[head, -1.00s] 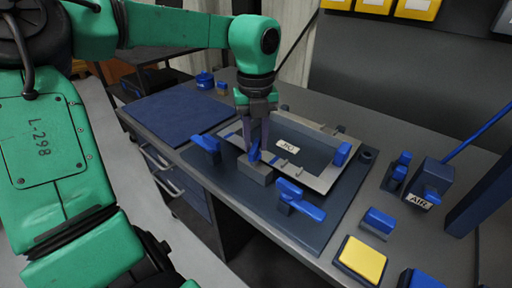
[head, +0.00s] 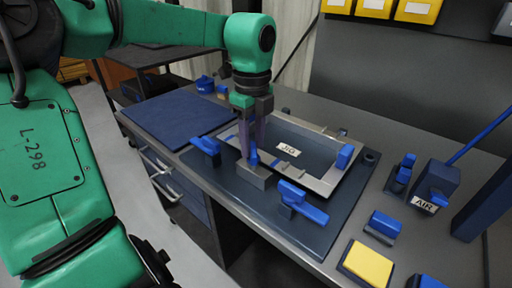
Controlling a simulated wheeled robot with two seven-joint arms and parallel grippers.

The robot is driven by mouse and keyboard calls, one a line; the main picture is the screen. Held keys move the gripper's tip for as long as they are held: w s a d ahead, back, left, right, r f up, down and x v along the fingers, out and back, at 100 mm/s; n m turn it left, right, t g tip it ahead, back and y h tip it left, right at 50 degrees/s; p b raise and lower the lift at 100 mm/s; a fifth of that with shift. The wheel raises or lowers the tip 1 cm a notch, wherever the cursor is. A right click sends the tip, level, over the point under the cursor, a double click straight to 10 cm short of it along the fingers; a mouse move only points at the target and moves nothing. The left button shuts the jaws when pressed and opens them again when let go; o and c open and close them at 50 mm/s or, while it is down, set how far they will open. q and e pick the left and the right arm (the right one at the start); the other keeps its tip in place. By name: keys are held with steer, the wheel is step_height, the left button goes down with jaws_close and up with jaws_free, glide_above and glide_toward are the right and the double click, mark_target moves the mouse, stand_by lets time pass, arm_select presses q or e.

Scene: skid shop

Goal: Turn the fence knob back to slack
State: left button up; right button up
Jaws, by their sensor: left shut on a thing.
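The fence knob (head: 253,157) is a small blue piece on top of a grey block (head: 256,177) at the near side of the jig. My left gripper (head: 253,150) reaches down over it from above, its fingers shut on the knob and partly hiding it. The fixture is a dark plate (head: 318,232) with a grey metal frame (head: 322,185) and a white label. My right gripper is not in view.
Blue clamp handles (head: 205,146) and (head: 302,202) stand on either side of the block. A blue mat (head: 180,108) lies to the left. A yellow-topped pad (head: 368,263) and an AIR box (head: 436,184) stand at the right.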

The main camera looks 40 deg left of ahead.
arm_select(q)
steer(key=n, duration=0.3)
steer(key=shift+s, duration=0.15)
steer(key=n, duration=0.5)
steer(key=shift+s+a, duration=0.2)
steer(key=shift+s, duration=0.2)
steer(key=shift+f, duration=0.1)
